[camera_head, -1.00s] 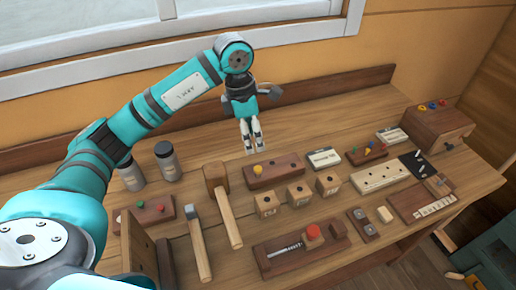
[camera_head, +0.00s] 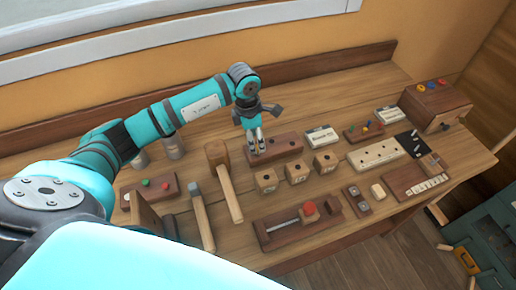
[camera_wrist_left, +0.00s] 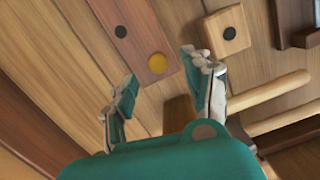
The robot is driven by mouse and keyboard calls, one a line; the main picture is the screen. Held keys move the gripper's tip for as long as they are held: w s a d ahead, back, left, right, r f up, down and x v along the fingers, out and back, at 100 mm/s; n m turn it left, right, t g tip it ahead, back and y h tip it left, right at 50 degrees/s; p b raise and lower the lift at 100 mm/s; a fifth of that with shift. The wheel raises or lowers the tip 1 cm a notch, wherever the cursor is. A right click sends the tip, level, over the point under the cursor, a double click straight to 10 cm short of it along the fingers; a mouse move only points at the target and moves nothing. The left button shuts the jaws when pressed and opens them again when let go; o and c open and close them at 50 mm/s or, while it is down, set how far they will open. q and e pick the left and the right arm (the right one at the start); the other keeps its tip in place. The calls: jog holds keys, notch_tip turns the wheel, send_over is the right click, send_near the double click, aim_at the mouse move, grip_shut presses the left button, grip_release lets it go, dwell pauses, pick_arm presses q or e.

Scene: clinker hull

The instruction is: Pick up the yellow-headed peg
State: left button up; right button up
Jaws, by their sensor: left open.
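The yellow-headed peg (camera_wrist_left: 157,63) shows as a round yellow head in the left wrist view. It stands at the end of a dark reddish wooden block (camera_wrist_left: 142,30), near a dark hole. In the head view the block (camera_head: 285,143) lies mid-bench, and the peg is hidden by my left gripper (camera_head: 257,143). The left gripper points down over that end of the block. In the left wrist view its fingers (camera_wrist_left: 160,73) are open, and the yellow head shows in the gap between them. Nothing is held. My right gripper is not in view.
A peg rack (camera_head: 362,129) sits farther right. The bench behind the block is clear.

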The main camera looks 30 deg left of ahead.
aim_at(258, 153)
pick_arm(q)
jog(key=f, duration=0.1)
jog(key=f+p, duration=0.1)
jog(key=f, duration=0.1)
jog(key=f+p, duration=0.1)
jog(key=shift+w+d+f, duration=0.2)
jog(key=shift+w+d, duration=0.05)
jog(key=shift+w, duration=0.05)
jog(key=shift+f, duration=0.25)
jog(key=shift+c, duration=0.6)
jog(key=c, duration=0.8)
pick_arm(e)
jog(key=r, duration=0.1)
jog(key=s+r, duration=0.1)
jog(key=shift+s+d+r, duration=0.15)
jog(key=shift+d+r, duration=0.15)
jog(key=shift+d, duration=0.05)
